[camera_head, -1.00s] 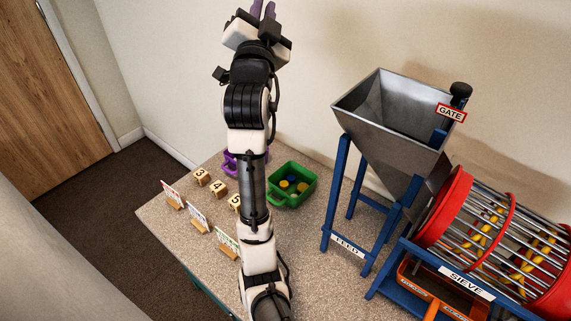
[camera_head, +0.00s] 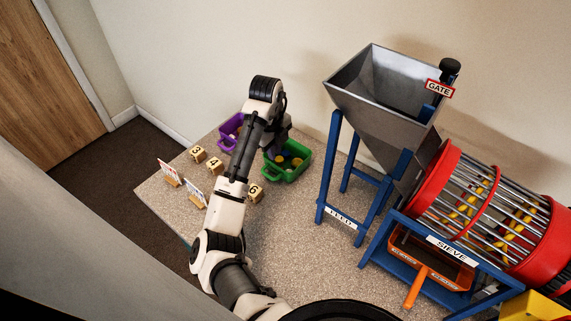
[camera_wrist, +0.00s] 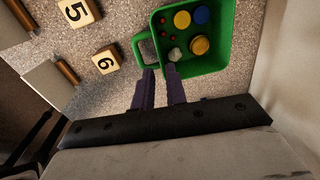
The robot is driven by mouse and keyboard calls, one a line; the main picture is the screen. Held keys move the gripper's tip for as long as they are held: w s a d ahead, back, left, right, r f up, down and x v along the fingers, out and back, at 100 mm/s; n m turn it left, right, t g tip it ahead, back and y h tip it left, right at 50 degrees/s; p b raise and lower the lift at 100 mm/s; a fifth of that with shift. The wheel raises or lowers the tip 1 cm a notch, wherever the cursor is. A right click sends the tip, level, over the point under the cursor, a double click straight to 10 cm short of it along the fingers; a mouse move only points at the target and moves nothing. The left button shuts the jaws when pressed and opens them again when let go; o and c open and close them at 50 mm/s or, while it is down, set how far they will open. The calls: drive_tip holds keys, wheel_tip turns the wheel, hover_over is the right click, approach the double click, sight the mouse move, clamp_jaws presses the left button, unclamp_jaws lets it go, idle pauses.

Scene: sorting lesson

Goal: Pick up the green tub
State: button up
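The green tub (camera_head: 290,174) stands on the speckled table near the wall, left of the hopper stand. It holds yellow and blue discs and smaller red and pale pieces. In the wrist view, the tub (camera_wrist: 222,45) lies at the top right, with its loop handle (camera_wrist: 137,47) on its left side. My gripper (camera_wrist: 160,72) is open, its two purple fingers apart, with the tips by the handle and the tub's near left corner. I cannot tell whether they touch it. In the head view my arm hides the fingers.
A purple tub (camera_head: 229,128) stands just left of the green one. Numbered wooden blocks (camera_head: 214,165) and card stands (camera_head: 168,172) are at the table's left. The hopper (camera_head: 385,100) and red sieve drum (camera_head: 470,200) fill the right. The table's middle front is clear.

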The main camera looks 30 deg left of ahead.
sight(277, 167)
drive_tip(key=f, duration=0.2)
drive_tip(key=f+b, duration=0.1)
drive_tip(key=f, duration=0.1)
drive_tip(key=shift+w+f, duration=0.2)
drive_tip(key=shift+f, duration=0.1)
drive_tip(key=f, duration=0.1)
drive_tip(key=f+b, duration=0.1)
drive_tip(key=f, duration=0.1)
drive_tip(key=shift+d+f+b, duration=0.2)
drive_tip(key=shift+d+b, duration=0.05)
drive_tip(key=shift+b, duration=0.05)
drive_tip(key=shift+w+a+f+p, duration=0.1)
drive_tip(key=shift+f+p, duration=0.35)
drive_tip(key=shift+f, duration=0.35)
clamp_jaws()
drive_tip(key=shift+r, duration=0.15)
